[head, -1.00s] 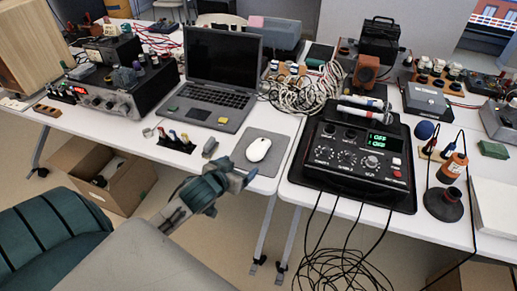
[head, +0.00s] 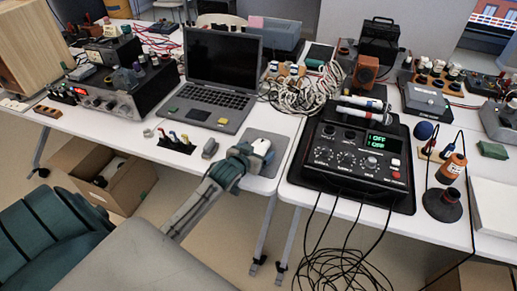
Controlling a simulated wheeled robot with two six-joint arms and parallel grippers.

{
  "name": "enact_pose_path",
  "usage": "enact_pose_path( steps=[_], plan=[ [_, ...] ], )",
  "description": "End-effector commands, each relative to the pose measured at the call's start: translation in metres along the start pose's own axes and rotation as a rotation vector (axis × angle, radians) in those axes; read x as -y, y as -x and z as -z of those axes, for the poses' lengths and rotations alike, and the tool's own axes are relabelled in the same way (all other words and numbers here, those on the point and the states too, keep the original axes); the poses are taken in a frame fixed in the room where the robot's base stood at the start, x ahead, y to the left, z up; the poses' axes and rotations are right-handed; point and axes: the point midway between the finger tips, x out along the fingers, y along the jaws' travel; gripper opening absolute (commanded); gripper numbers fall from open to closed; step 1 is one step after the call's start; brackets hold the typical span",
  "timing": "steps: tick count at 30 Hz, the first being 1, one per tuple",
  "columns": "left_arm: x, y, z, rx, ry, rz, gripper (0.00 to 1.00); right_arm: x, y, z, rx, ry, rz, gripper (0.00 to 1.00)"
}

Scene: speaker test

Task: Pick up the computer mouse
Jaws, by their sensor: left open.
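My right gripper is not in view.
An open laptop (head: 222,75) stands behind the pad. A black control box with knobs (head: 352,158) stands close on the right. A small grey object (head: 210,148) and a stand with coloured levers (head: 176,142) lie to the left. Tangled white cable (head: 300,92) lies behind.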

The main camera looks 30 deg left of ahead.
Motion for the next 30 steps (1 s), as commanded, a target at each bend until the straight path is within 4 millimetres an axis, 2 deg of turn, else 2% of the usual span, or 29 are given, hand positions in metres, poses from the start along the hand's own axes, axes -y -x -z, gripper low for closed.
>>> enact_pose_path(
  steps=[8, 11, 16, 25, 30],
  plan=[
    [0.0, -0.005, -0.001, 0.001, 0.001, -0.001, 0.82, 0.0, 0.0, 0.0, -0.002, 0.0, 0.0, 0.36],
    [0.0, -0.005, -0.001, 0.001, 0.0, 0.0, 0.66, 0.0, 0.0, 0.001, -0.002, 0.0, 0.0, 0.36],
    [0.0, -0.005, -0.001, 0.001, 0.0, 0.0, 0.33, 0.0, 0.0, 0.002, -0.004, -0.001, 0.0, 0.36],
    [0.0, -0.004, 0.004, -0.001, 0.0, -0.001, 0.33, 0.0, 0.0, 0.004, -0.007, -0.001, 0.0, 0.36],
    [0.0, 0.006, 0.028, -0.004, -0.002, -0.001, 0.33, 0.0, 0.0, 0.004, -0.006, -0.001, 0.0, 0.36]
  ],
)
